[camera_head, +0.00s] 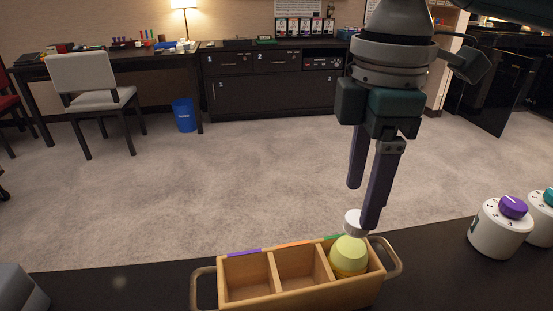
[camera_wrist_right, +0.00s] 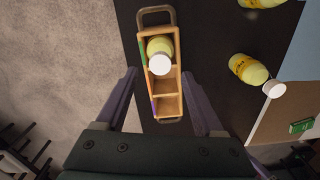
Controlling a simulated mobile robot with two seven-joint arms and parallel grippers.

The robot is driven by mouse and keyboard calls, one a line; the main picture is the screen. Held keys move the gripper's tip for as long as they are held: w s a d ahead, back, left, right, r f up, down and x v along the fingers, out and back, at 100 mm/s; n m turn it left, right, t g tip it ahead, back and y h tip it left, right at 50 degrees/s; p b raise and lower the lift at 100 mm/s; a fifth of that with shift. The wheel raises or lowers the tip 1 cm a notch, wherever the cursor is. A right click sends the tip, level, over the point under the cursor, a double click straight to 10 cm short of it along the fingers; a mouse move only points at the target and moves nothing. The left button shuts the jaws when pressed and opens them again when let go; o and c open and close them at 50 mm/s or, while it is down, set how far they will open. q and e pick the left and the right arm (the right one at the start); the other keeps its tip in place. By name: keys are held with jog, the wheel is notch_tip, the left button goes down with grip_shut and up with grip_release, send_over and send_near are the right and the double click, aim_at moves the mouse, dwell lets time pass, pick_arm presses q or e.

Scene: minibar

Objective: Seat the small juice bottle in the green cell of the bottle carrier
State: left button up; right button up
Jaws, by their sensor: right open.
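A wooden bottle carrier (camera_head: 300,297) with three cells stands on the dark counter, its rim marked purple, orange and green from left to right. A yellow juice bottle (camera_head: 348,258) with a white cap stands in the green cell, cap up; its base is hidden by the walls. The carrier (camera_wrist_right: 167,113) and this bottle (camera_wrist_right: 158,46) also show in the right wrist view. My right gripper (camera_head: 362,207) is open just above the bottle, with its fingers pointing down and one fingertip overlapping the cap in the picture. I cannot tell whether it touches. My left gripper is not in view.
Another yellow bottle (camera_wrist_right: 248,70) lies or stands beside the carrier in the right wrist view, and part of a third (camera_wrist_right: 262,3) shows at the top edge. White canisters with a purple knob (camera_head: 513,207) and a teal knob stand at the right of the counter.

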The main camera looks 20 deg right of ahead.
notch_tip(320, 180, up, 6)
jog(key=shift+r+p, duration=0.25)
jog(key=shift+p, duration=0.15)
